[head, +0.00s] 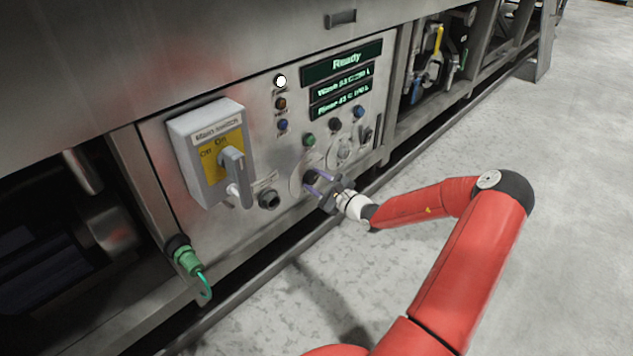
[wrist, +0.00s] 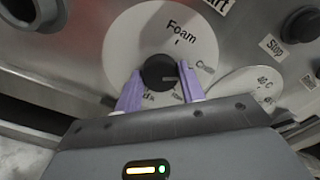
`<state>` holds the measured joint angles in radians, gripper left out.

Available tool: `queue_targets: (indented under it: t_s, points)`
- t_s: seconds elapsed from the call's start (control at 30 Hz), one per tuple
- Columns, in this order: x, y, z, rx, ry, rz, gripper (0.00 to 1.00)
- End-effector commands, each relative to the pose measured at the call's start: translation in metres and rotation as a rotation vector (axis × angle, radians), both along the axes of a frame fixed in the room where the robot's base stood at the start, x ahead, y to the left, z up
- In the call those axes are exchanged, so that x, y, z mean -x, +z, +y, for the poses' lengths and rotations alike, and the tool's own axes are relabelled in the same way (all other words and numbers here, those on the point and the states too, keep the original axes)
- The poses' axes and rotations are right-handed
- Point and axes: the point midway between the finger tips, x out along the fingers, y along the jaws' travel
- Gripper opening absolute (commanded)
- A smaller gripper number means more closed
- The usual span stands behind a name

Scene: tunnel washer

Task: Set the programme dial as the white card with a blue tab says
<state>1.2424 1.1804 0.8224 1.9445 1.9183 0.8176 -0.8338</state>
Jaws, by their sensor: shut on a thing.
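The programme dial is a black knob (wrist: 157,70) on a round white plate (wrist: 122,40). In the wrist view the plate reads "Foam" at the top; a label at the right starts with "C", and lower lettering is partly hidden by my fingers. A pale mark on the knob seems to point right. My gripper (wrist: 160,86) has its two purple fingers shut on the knob, one on each side. In the head view my gripper (head: 320,186) is at the panel, largely covering the dial. I see no white card with a blue tab in either view.
A second dial plate (wrist: 250,88) marked "40 C" is close at the right. Stop and start labels and buttons sit nearby. The main switch box (head: 213,150) juts out at the left. The display (head: 341,62) reads "Ready". The floor (head: 560,200) is open at the right.

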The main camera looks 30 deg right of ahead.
Motion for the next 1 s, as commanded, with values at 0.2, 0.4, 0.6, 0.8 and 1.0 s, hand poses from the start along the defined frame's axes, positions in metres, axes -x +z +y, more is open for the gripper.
queue_targets:
  t_s: [0.2, 0.4, 0.6, 0.8, 1.0]
  points:
    - [0.0002, 0.0011, 0.0002, -0.014, 0.000, 0.005, 0.16]
    - [0.0002, 0.0031, 0.0003, -0.084, 0.001, 0.033, 0.16]
    - [-0.0002, 0.0056, 0.0004, -0.221, 0.001, 0.082, 0.16]
    - [-0.0003, 0.0056, 0.0000, -0.398, 0.000, 0.146, 0.16]
    - [-0.0003, 0.0048, -0.0006, -0.577, 0.000, 0.210, 0.16]
